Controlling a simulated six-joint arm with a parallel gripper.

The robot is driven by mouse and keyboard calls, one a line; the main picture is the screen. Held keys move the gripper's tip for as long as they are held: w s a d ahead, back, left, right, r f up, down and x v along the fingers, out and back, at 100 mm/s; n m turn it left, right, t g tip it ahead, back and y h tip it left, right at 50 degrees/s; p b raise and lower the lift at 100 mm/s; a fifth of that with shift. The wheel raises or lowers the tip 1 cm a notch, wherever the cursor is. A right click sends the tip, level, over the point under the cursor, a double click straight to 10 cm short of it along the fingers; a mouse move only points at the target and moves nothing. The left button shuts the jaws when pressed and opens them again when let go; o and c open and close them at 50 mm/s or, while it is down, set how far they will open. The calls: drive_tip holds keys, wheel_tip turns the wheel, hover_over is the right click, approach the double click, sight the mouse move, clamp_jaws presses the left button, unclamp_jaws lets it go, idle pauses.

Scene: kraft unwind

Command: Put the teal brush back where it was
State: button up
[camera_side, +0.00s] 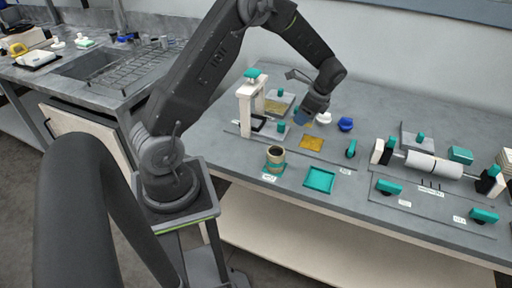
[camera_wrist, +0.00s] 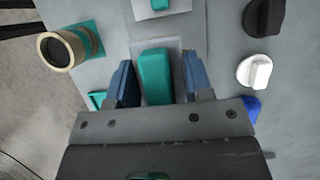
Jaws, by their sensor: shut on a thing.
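My gripper (camera_side: 302,118) is over the bench, near the frame with the teal top. In the wrist view its blue fingers (camera_wrist: 154,82) stand on either side of a teal block-shaped piece, which I take as the teal brush (camera_wrist: 155,70). The gripper is shut on it. A pale plate shows around and beyond the brush; I cannot tell whether they touch. The brush's lower end is hidden. In the side view I cannot make the brush out at the fingers.
A cup (camera_side: 275,156) and a teal tray (camera_side: 319,180) stand in front. A yellow-brown mat (camera_side: 312,143), a white knob (camera_side: 323,118) and a blue knob (camera_side: 345,124) are close by. A white roller (camera_side: 434,166) is at right.

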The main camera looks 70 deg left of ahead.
wheel_tip(320, 180, up, 20)
drive_tip(key=s+a+r+n, duration=0.1)
drive_tip(key=s+a, duration=0.3)
drive_tip(key=s, duration=0.3)
drive_tip(key=s+a+r+n, duration=0.15)
drive_tip(key=s+a, duration=0.25)
drive_tip(key=s, duration=0.4)
drive_tip(key=s+d+f+n+g+h, duration=0.1)
drive_tip(key=s+f+n, duration=0.1)
drive_tip(key=s, duration=1.6)
hover_over(233, 153)
drive_tip(key=w, duration=0.1)
drive_tip(key=f, duration=2.5)
drive_tip(key=shift+w+d+f, duration=0.1)
drive_tip(key=shift+d+f, duration=0.05)
drive_tip(key=shift+d, duration=0.05)
drive_tip(key=shift+f, duration=2)
